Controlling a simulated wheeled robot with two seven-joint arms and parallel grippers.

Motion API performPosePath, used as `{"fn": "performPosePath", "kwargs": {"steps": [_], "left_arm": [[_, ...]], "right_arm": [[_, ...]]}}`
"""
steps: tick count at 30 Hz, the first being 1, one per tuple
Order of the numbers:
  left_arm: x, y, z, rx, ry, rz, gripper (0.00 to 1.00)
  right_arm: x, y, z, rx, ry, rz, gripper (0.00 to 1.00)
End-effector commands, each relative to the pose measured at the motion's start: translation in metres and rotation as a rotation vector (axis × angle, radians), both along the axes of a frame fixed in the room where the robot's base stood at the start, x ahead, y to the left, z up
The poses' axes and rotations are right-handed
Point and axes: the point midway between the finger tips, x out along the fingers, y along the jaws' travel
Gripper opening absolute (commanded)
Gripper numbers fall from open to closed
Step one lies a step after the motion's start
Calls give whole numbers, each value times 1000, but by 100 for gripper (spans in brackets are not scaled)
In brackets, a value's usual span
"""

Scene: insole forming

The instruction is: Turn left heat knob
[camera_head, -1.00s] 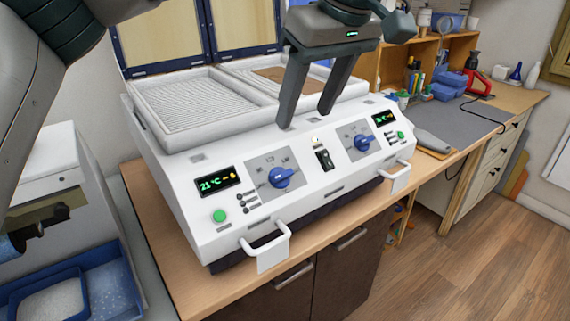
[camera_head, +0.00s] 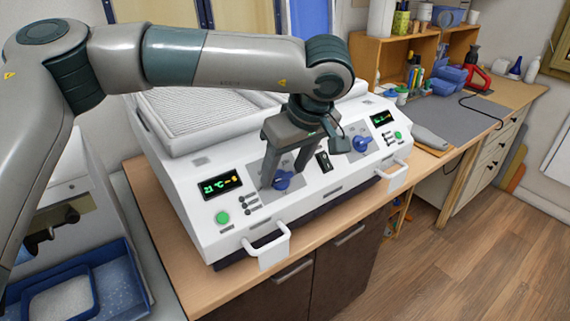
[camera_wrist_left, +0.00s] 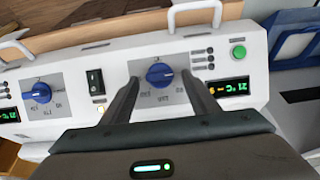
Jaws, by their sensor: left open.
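The left heat knob (camera_head: 283,180) is blue, on a grey dial plate at the left of the white machine's sloped front panel. My left gripper (camera_head: 281,184) is open, pointing down at this knob, with its fingers around the knob's place and partly covering it. In the left wrist view the same knob (camera_wrist_left: 160,75) shows between the two fingers of the gripper (camera_wrist_left: 160,82), with gaps on both sides. Contact is not visible. The right heat knob (camera_head: 361,145) also shows in the left wrist view (camera_wrist_left: 41,92), away from the fingers. My right gripper is not in view.
A black switch (camera_head: 323,161) sits between the two dials. A green button (camera_head: 222,217) and a display reading 21 °C (camera_head: 221,186) are left of the left knob. White handles (camera_head: 268,246) stick out below. A blue tray (camera_head: 75,292) stands at lower left.

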Motion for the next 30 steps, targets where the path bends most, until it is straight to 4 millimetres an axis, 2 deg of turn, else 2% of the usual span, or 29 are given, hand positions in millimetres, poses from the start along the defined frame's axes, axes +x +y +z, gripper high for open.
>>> {"fn": "performPosePath", "kwargs": {"steps": [12,17,18,30], "left_arm": [[2,1,-6,0,0,0,55],[2,2,-6,0,0,0,16],[2,2,-6,0,0,0,13],[2,0,-6,25,18,-36,14]], "right_arm": [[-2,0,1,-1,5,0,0],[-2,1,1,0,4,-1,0],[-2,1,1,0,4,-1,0],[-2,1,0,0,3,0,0]]}}
